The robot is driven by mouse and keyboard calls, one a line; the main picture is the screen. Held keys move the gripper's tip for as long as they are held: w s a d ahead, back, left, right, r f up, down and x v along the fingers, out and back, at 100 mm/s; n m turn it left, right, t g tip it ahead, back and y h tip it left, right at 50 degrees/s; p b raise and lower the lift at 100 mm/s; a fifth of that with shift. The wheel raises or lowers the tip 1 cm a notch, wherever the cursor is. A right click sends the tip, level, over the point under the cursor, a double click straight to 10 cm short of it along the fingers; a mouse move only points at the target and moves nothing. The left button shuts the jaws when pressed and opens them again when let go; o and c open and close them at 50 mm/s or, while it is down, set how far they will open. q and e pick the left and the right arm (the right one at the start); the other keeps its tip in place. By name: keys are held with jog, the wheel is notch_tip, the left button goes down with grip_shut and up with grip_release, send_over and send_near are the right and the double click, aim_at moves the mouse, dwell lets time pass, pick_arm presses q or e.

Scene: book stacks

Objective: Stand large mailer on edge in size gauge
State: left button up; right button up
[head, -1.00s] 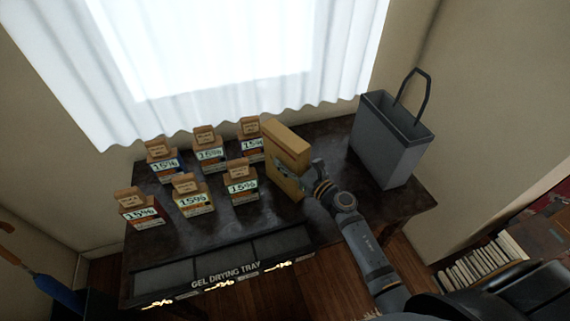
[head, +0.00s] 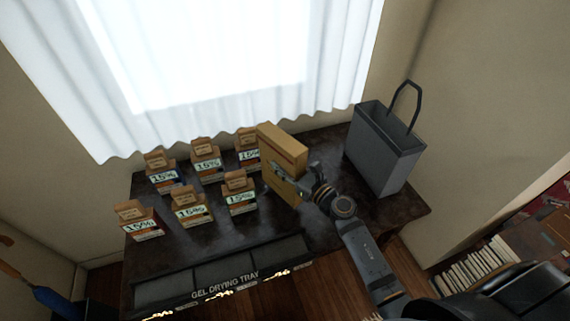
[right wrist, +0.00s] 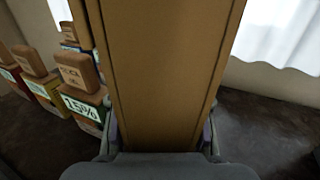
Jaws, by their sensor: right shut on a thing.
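In the right wrist view the mailer (right wrist: 160,80) fills the middle as a brown panel. My right gripper (head: 311,182) is at the mailer's right side in the head view. In the right wrist view its fingers (right wrist: 160,138) lie on both sides of the mailer, shut on it. The mailer's lower edge is hidden there. I cannot make out a size gauge. My left gripper is not in view.
Several small boxes with "15%" labels (head: 191,208) stand in two rows left of the mailer. A grey bag (head: 385,155) stands at the right. A gel drying tray (head: 225,268) lies along the table's front edge. Bare tabletop shows in front of the boxes.

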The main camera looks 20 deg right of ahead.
jog(key=s+a+r+p, duration=0.2)
jog(key=s+a+r, duration=0.1)
jog(key=s+r, duration=0.6)
jog(key=s, duration=0.3)
jog(key=shift+s+a, duration=0.2)
jog(key=shift+a, duration=0.2)
